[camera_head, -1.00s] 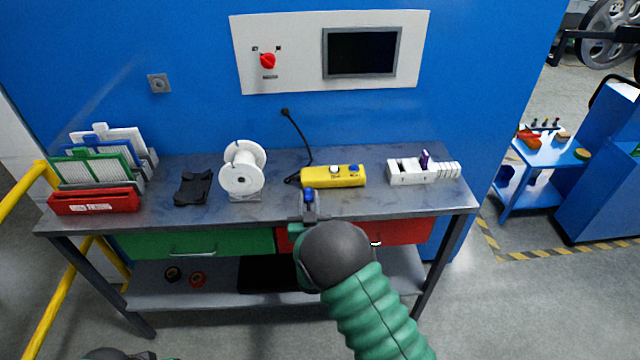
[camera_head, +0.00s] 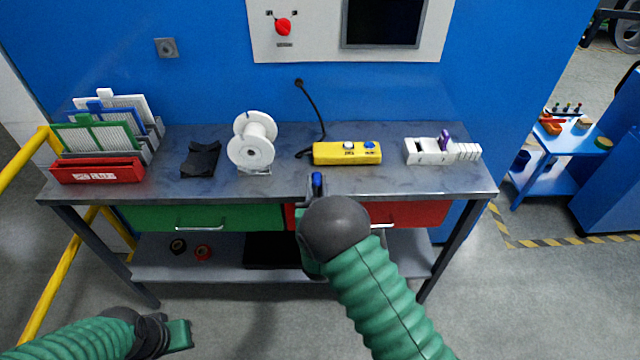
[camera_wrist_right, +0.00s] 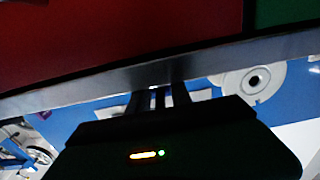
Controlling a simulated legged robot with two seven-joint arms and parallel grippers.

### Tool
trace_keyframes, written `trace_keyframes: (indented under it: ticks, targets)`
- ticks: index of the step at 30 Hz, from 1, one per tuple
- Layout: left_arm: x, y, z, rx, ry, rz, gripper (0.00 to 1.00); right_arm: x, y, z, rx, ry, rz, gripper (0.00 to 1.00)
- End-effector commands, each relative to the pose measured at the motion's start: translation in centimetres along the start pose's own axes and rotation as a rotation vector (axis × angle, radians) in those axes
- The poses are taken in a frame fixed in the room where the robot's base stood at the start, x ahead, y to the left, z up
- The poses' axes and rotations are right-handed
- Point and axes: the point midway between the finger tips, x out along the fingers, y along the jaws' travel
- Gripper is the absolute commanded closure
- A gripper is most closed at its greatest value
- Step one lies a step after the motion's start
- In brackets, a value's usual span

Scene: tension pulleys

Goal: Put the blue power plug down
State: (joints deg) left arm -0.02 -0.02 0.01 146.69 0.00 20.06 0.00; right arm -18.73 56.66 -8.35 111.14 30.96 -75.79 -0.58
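My right gripper (camera_head: 316,187) is at the front edge of the workbench (camera_head: 215,196), in front of a yellow power strip (camera_head: 330,154). A small blue piece, seemingly the blue power plug (camera_head: 317,180), shows between its fingers, and the gripper looks shut on it. In the dark right wrist view, the fingers (camera_wrist_right: 159,99) point towards the bench edge, and the plug cannot be made out. A white and a blue piece (camera_head: 370,145) sit on top of the strip. My left gripper (camera_head: 170,334) is low at the left, away from the bench; its fingers are unclear.
A white spool (camera_head: 252,152) stands left of the strip. A white holder with a purple piece (camera_head: 430,157) is to its right. A black cable (camera_head: 311,103) runs from the wall to the strip. Drawers are under the benchtop.

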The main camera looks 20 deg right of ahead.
Motion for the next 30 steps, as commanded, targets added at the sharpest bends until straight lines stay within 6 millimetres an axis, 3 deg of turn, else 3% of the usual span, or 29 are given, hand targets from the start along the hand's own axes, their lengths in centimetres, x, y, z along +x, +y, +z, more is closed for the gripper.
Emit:
trace_keyframes:
  ticks: [1, 5, 13, 18, 30]
  targets:
    - [0.0, 0.0, 0.0, -0.001, 0.0, 0.0, 1.0, 0.0, 0.0, 0.0, 0.001, 0.0, 0.0, 0.7]
    - [0.0, 0.0, 0.0, -0.001, 0.0, 0.0, 1.0, 0.0, 0.2, 0.0, 0.003, -0.001, 0.0, 0.53]
    - [-0.1, 0.0, 0.0, 0.0, 0.0, 0.0, 1.0, 0.1, 0.4, 0.0, 0.004, -0.001, 0.001, 0.53]
    - [-1.5, 0.0, -0.4, 0.0, 0.001, 0.0, 1.0, -0.2, 0.2, -1.6, 0.002, -0.002, -0.001, 0.53]
    - [-0.6, 0.0, -0.1, -0.001, 0.0, 0.0, 1.0, -10.3, 0.1, -0.9, 0.002, -0.004, -0.002, 0.53]
